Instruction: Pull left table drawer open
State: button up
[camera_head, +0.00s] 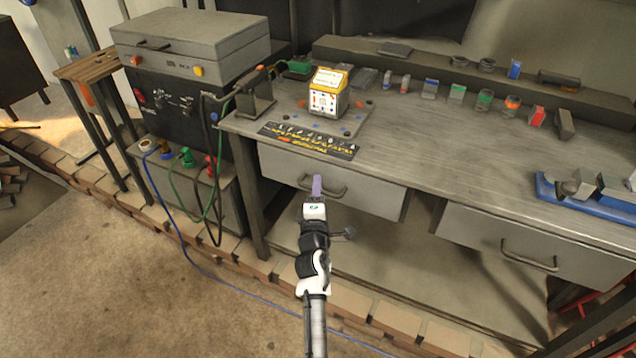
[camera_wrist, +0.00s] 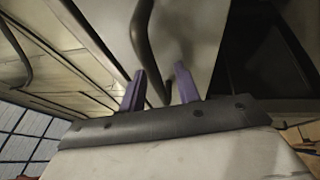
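The left table drawer (camera_head: 380,197) is a grey front under the left part of the workbench, with a dark curved handle (camera_head: 338,191). It looks shut or nearly so; a small gap is hard to tell. In the wrist view the handle (camera_wrist: 142,45) runs down between the two purple fingers of my gripper (camera_wrist: 159,88). The fingers stand apart, with the bar nearer the left finger and a gap to the right one. Contact cannot be told.
A right drawer (camera_head: 485,235) with its own handle sits under the workbench (camera_head: 420,130). A grey and black machine (camera_head: 175,105) with hoses stands at the left. Small boxes and a blue tray (camera_head: 590,198) lie on the bench top.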

jog(key=shift+s, duration=0.1)
grip_shut()
dwell(0.4)
